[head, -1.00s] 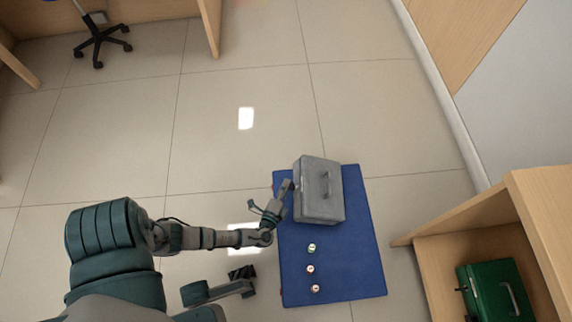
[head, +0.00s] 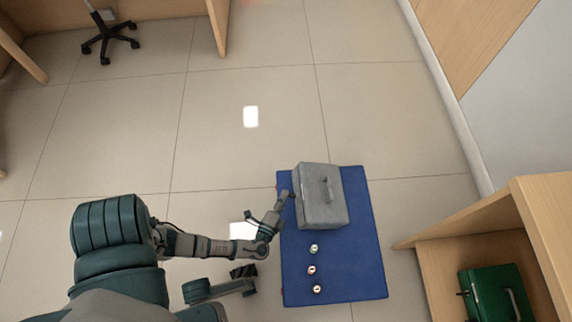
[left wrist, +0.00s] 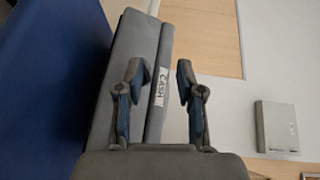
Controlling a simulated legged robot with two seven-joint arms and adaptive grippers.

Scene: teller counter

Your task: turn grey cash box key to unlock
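The grey cash box (head: 318,212) stands closed on the blue mat, its handle on the lid. In the left wrist view the box (left wrist: 125,62) shows a white CASH label (left wrist: 160,86) on its side. My left gripper (head: 267,208) is at the box's left side, fingers spread. In the left wrist view the gripper (left wrist: 159,72) is open, with nothing gripped between its fingers and the label beyond the gap. I cannot make out the key or lock in either view.
The blue mat (head: 352,275) lies on the tiled floor and carries three small round items (head: 311,270) in front of the box. A green box (head: 493,293) sits in a wooden shelf (head: 440,265) at right. Floor behind the mat is clear.

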